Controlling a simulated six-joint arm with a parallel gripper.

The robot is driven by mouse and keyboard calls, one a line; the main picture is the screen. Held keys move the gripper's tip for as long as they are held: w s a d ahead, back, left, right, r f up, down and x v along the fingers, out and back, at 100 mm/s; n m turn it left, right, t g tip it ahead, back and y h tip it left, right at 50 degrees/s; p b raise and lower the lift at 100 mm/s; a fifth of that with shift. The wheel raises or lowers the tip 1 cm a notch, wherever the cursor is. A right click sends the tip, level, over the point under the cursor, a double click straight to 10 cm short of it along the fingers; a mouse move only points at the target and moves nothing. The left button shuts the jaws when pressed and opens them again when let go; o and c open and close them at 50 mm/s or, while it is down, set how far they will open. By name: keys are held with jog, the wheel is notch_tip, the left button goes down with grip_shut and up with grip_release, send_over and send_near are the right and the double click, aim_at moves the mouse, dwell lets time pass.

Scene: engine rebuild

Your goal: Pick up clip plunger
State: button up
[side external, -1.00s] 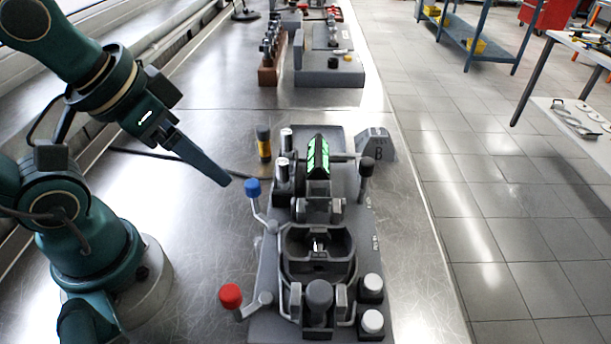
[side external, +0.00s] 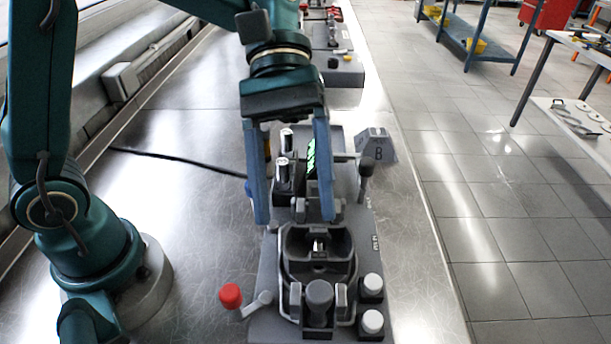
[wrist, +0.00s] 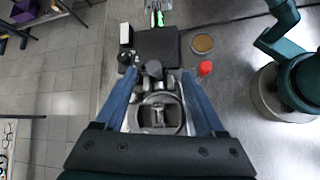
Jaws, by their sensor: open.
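No part is labelled as the clip plunger, so I cannot be sure which it is. A grey round-topped plunger-like piece (side external: 319,294) stands upright at the near end of the grey fixture (side external: 268,290). It also shows in the wrist view (wrist: 154,70), ahead of the fixture's round recess. A small light metal part (side external: 319,246) sits inside that recess (side external: 340,245). My gripper (side external: 295,219) is open and empty, pointing down above the far half of the fixture. In the wrist view my gripper (wrist: 159,72) has its fingers either side of the recess.
A red-knobbed lever (side external: 230,296) stands at the fixture's left. Two white-topped posts (side external: 371,286) (side external: 372,321) stand at its near right. A dark-knobbed lever (side external: 366,168) and a grey block marked B (side external: 375,146) are farther back.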

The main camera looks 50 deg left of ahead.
aim_at(319, 282)
jog(key=d+f+g, duration=0.1)
jog(key=f, duration=0.1)
jog(key=w+d+f+n+g+h, duration=0.1)
jog(key=f, duration=0.2)
jog(key=d+f+n+g+h, duration=0.1)
jog(key=f+g, duration=0.1)
jog(key=shift+w+f, duration=0.2)
jog(key=shift+f, duration=0.15)
jog(key=shift+s+f, duration=0.15)
jog(key=shift+f, duration=0.05)
jog(key=shift+x, duration=2.5)
grip_shut()
